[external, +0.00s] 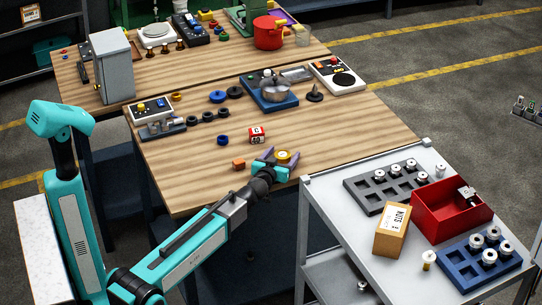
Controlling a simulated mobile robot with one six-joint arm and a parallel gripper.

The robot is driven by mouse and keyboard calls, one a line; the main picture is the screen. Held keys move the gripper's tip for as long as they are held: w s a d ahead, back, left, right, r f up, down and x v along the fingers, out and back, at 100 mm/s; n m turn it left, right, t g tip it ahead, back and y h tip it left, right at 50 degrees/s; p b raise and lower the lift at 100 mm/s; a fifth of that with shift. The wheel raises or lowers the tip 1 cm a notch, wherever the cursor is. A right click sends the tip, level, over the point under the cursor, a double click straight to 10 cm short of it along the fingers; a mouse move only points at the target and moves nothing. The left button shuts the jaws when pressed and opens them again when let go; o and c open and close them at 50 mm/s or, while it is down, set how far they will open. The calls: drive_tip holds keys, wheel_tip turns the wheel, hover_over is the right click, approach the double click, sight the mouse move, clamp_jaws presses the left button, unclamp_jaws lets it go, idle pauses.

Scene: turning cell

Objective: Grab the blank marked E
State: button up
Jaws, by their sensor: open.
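My gripper (281,157) is low over the near edge of the wooden bench (190,195), with its purple-grey fingers spread. A small round yellow piece (284,156) shows between or just under the fingers; I cannot tell whether they touch it. No mark E is readable on any piece here. Several silver blank-like cylinders stand in the dark grey tray (362,197) and the blue tray (453,262) on the cart at right. Their markings are too small to read.
A red-and-white lettered block (257,135) and an orange block (239,164) lie near my gripper. The cart (330,215) holds a red bin (443,222) and a cardboard box (392,231). A blue fixture (270,95) stands farther back. The bench's left front is clear.

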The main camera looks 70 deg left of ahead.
sight(282, 155)
idle(0.4)
drive_tip(key=c, duration=1.6)
drive_tip(key=shift+r, duration=0.15)
drive_tip(key=shift+r, duration=1.55)
drive_tip(key=shift+s+d+r, duration=0.15)
drive_tip(key=s, duration=0.1)
drive_tip(key=s+d, duration=0.2)
drive_tip(key=s, duration=0.1)
drive_tip(key=shift+d+r, duration=0.15)
drive_tip(key=shift+d, duration=0.1)
drive_tip(key=s+d+b, duration=0.1)
drive_tip(key=b, duration=0.1)
drive_tip(key=s+b, duration=0.1)
drive_tip(key=b, duration=0.1)
drive_tip(key=shift+s+d, duration=0.3)
drive_tip(key=shift+d, duration=0.05)
drive_tip(key=b, duration=0.2)
drive_tip(key=shift+a+b, duration=0.2)
drive_tip(key=shift+b, duration=0.2)
